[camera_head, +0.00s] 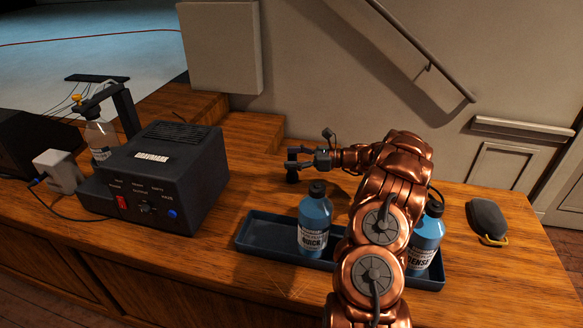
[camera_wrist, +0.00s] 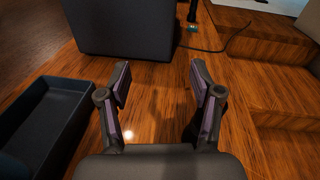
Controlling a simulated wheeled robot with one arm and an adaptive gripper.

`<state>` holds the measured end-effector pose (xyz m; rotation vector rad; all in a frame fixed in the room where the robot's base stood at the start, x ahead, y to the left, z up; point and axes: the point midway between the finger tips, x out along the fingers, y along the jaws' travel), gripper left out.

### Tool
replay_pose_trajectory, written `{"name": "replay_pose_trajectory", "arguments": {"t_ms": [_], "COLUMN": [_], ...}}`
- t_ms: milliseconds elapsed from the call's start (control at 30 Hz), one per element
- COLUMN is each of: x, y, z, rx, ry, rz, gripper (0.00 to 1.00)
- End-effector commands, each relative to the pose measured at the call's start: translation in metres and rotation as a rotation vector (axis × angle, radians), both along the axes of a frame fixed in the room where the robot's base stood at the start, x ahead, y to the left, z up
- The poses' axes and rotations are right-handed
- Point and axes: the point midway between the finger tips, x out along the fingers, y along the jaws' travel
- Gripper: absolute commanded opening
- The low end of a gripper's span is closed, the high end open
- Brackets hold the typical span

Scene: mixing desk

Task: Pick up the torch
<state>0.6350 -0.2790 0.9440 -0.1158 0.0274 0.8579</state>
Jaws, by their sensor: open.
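No thing in view is plainly a torch. A dark grey, rounded object with a yellow loop (camera_head: 488,219) lies on the right end of the desk in the head view; I cannot tell whether it is the torch. It is not in the wrist view. My gripper (camera_head: 293,165) is above the desk behind the tray, well to the left of that object. In the wrist view my gripper (camera_wrist: 158,78) is open and empty, with bare wood between and below its fingers.
A blue tray (camera_head: 262,251) holds two blue bottles (camera_head: 314,226) (camera_head: 427,236); my arm partly hides the right one. A black machine (camera_head: 160,170) with a red switch stands left. A clear bottle (camera_head: 99,139) stands behind it. Wooden steps (camera_wrist: 284,97) rise at the wrist view's right.

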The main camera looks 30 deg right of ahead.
Motion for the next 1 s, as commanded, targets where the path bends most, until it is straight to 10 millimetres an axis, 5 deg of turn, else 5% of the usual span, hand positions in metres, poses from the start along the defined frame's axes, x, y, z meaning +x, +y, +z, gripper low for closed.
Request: {"name": "replay_pose_trajectory", "arguments": {"t_ms": [200, 400, 1000], "x": [-0.010, -0.017, 0.024], "y": [-0.065, -0.090, -0.060], "z": [-0.029, -0.038, -0.041], "rx": [0.084, 0.114, 0.117], "ry": [0.011, 0.013, 0.013], "rz": [-0.127, -0.177, -0.183], "gripper": [0.65, 0.65, 0.65]}}
